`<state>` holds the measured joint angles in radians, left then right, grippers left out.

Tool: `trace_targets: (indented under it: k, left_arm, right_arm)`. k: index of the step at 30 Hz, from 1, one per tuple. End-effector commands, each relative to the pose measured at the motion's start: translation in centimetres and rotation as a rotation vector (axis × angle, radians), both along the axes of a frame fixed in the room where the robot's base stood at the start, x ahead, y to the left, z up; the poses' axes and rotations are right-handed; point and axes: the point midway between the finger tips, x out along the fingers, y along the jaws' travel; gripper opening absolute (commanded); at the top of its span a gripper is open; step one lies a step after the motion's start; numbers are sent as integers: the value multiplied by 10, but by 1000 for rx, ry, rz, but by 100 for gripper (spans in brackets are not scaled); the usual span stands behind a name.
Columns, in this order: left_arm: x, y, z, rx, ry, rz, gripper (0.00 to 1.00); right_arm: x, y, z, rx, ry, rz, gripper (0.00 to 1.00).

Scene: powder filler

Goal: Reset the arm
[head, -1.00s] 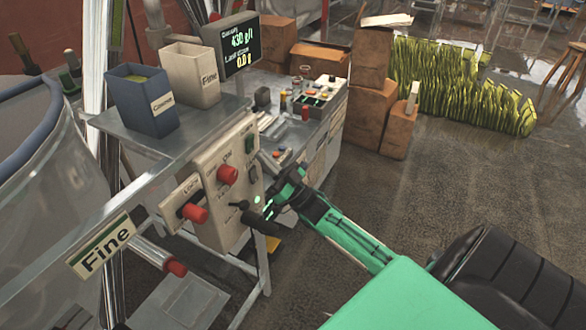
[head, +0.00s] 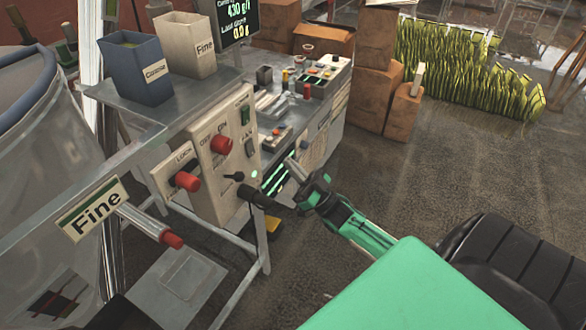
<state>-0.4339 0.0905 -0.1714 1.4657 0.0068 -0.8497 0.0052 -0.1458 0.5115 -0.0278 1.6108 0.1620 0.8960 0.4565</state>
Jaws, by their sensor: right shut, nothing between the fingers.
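My right gripper (head: 296,172) is black, on a green arm that comes in from the lower right. It is shut and empty. It sits in the air to the right of the control panel (head: 207,190), apart from it in the picture. A dark cylinder (head: 259,196) sticks out below the lever. My left gripper is not in view.
A blue Coarse bin (head: 136,69) and a white Fine bin (head: 185,45) stand on the metal shelf. A bench with small parts (head: 295,95) is behind. Cardboard boxes (head: 376,90) stand at the back. The floor (head: 440,160) on the right is open.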

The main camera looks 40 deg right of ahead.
Motion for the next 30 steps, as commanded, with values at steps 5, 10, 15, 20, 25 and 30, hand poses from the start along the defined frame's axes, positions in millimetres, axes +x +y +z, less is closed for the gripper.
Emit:
trace_targets:
  k: [5, 10, 15, 20, 25, 30]
  left_arm:
    - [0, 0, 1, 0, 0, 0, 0]
    - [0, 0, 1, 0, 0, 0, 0]
    - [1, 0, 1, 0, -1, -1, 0]
    - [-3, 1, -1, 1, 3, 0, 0]
    - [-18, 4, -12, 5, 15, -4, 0]
    - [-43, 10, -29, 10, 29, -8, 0]
  right_arm:
    - [-1, 0, 0, 0, 0, 0, 0]
    - [0, 0, 0, 0, 0, 0, 0]
    - [0, 0, 0, 0, 0, 0, 0]
    - [2, -1, -11, -3, 36, -18, 0]
    - [10, -7, -89, -32, 276, -124, 0]
    - [-12, -6, -217, -105, 646, -242, 0]
